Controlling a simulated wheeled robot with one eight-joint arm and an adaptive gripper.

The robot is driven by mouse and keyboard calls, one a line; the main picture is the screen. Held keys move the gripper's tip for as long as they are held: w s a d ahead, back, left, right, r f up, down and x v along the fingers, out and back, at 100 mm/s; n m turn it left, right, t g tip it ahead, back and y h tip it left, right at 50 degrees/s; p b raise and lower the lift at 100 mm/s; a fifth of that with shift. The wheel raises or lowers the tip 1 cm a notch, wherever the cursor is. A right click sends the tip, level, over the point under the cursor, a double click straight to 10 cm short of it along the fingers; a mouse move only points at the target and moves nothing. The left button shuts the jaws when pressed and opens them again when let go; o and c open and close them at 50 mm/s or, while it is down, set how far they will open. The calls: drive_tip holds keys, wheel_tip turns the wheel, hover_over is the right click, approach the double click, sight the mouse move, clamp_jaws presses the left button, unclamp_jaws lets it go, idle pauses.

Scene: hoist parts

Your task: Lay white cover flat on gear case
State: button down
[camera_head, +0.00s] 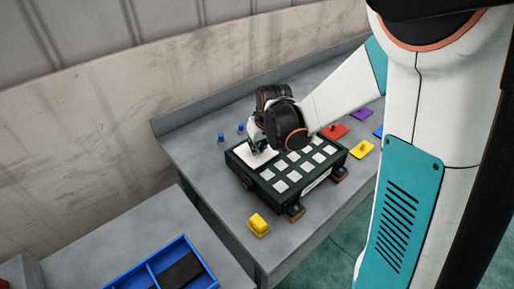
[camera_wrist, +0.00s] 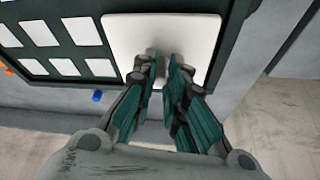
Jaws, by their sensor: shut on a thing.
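The white cover (camera_head: 262,158) is a flat, pale plate over the left end of the dark green gear case (camera_head: 268,198). In the wrist view the white cover (camera_wrist: 190,28) lies roughly parallel to the case top, and the dark frame of the gear case (camera_wrist: 95,52) shows along its left edge. My gripper (camera_head: 257,146) is above the cover, and in the wrist view my gripper (camera_wrist: 164,60) is shut on a small grip at the cover's middle, mostly hidden by the fingers. I cannot tell whether a thin gap is left under the cover.
The case top has several white square panels. A yellow block (camera_head: 258,225) stands in front on the grey bench. Blue pegs (camera_head: 221,138) stand behind left. Red (camera_head: 335,131), yellow (camera_head: 362,149) and purple (camera_head: 361,114) plates lie right. A blue tray (camera_head: 150,268) is at lower left.

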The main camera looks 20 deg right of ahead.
drive_tip(key=shift+f, duration=0.2)
drive_tip(key=c, duration=2.1)
unclamp_jaws()
drive_tip(key=shift+f, duration=0.1)
drive_tip(key=o, duration=0.5)
drive_tip(key=a+p+v, duration=0.1)
drive_tip(key=p+v, duration=0.3)
drive_tip(key=v, duration=0.8)
drive_tip(key=s+r+t, duration=0.1)
drive_tip(key=s+r, duration=0.3)
drive_tip(key=s, duration=0.5)
drive_tip(key=s+r+m+t, duration=0.1)
drive_tip(key=s+r, duration=0.3)
drive_tip(key=s, duration=0.6)
drive_tip(key=shift+d+m+t+h, duration=0.2)
drive_tip(key=shift+m+t+h, duration=0.1)
drive_tip(key=shift+t, duration=0.1)
drive_tip(key=shift+r, duration=0.1)
